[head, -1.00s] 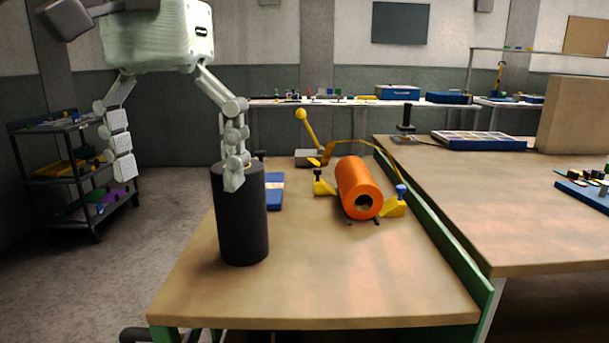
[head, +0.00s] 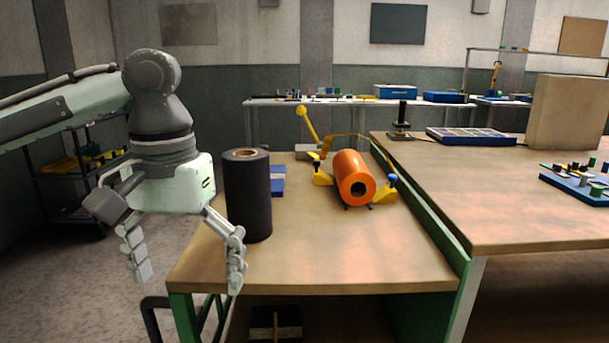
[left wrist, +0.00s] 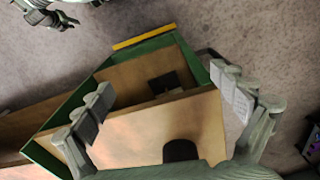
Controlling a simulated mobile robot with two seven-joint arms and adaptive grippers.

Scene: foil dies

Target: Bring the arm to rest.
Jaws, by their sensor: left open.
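My left gripper (head: 187,272) is open and empty, fingers spread and pointing down. In the head view it hangs at the table's near left corner, in front and to the left of a black roll (head: 250,200). The roll stands upright on the wooden table (head: 330,255), its hollow core showing on top. In the left wrist view the open fingers (left wrist: 165,105) have nothing between them. A dark shape (left wrist: 180,151) low in that view may be the roll. A grey jointed part at that view's upper left may be my right gripper; its state is unclear.
An orange roll (head: 353,178) lies at the back of the table between yellow holders, near a yellow lever (head: 307,124). A blue item (head: 278,181) lies behind the black roll. A second bench (head: 520,200) stands right. The table's front is clear.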

